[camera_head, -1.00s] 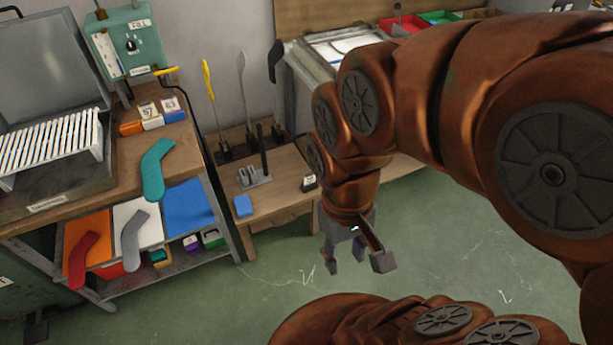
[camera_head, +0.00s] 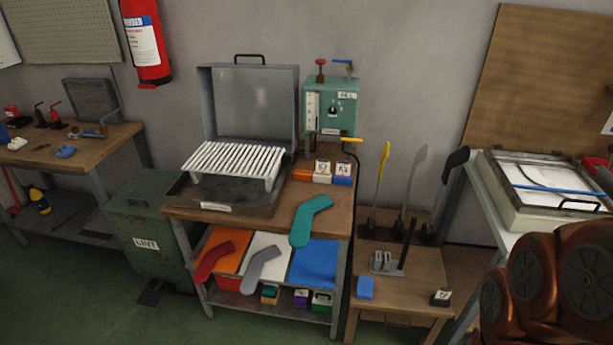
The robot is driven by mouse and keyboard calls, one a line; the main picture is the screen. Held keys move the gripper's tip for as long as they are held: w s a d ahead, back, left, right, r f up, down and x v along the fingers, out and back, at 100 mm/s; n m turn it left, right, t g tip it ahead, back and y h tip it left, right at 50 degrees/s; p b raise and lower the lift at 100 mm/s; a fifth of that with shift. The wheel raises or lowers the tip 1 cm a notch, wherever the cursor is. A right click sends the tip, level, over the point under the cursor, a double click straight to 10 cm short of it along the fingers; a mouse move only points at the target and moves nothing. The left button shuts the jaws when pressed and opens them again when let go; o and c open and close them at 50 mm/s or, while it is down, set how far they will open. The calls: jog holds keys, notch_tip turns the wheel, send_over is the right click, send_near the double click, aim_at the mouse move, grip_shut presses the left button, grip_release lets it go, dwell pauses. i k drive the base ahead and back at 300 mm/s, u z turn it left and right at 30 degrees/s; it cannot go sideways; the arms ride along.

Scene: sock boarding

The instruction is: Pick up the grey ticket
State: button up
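No ticket clearly grey in colour can be told apart at this size. Small numbered white cards (camera_head: 323,167) stand at the right rear of the wooden bench, with orange, white and blue blocks under or beside them. Another small dark piece with a white numbered face (camera_head: 440,297) stands at the front right of the low wooden table (camera_head: 400,302). My gripper is outside the view; only part of my arm shows at the lower right.
The bench (camera_head: 335,212) carries a grey open-lidded press (camera_head: 248,110) and a teal sock shape (camera_head: 308,222). Upright tools stand on the low table. Green floor (camera_head: 90,290) is open at left front.

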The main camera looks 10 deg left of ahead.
aim_at(444, 293)
jog(key=u, duration=0.55)
jog(key=i, duration=1.15)
jog(key=z, duration=0.5)
